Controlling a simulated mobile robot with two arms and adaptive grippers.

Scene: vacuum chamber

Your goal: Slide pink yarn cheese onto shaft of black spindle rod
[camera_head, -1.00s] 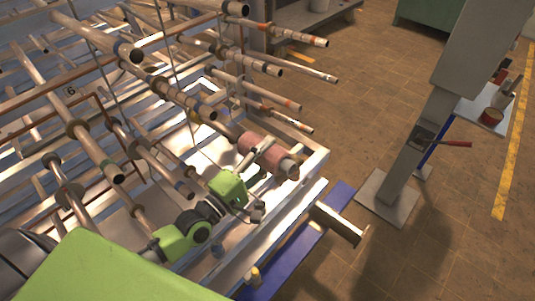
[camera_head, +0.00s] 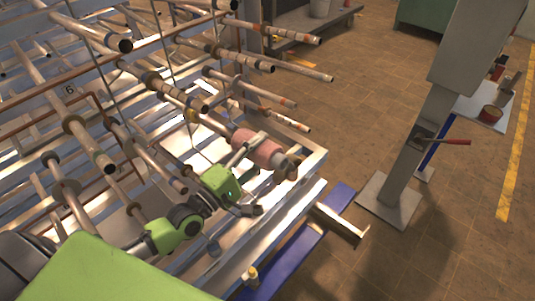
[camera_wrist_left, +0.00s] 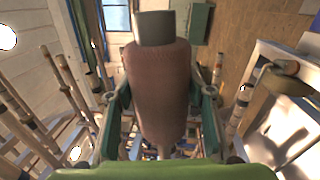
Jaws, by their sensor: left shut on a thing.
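The pink yarn cheese (camera_head: 262,149) is a short, fat pink roll at the right end of the rack, with a tube end showing at its lower right. It fills the middle of the left wrist view (camera_wrist_left: 158,85), where a grey tube end stands out at its top. My left gripper (camera_wrist_left: 160,108) is shut on it, one finger on each side. In the head view the green gripper (camera_head: 244,178) reaches it from the lower left. Several rods have dark ends; I cannot tell which is the black spindle rod or whether the cheese is around a shaft. My right gripper is out of view.
Metal rods (camera_head: 250,90) of a rack crowd the left and top, several pointing toward the right. A rack frame edge (camera_head: 318,165) and a blue base beam (camera_head: 335,203) lie close to the cheese. A grey post (camera_head: 402,165) stands at right. Brown floor between is clear.

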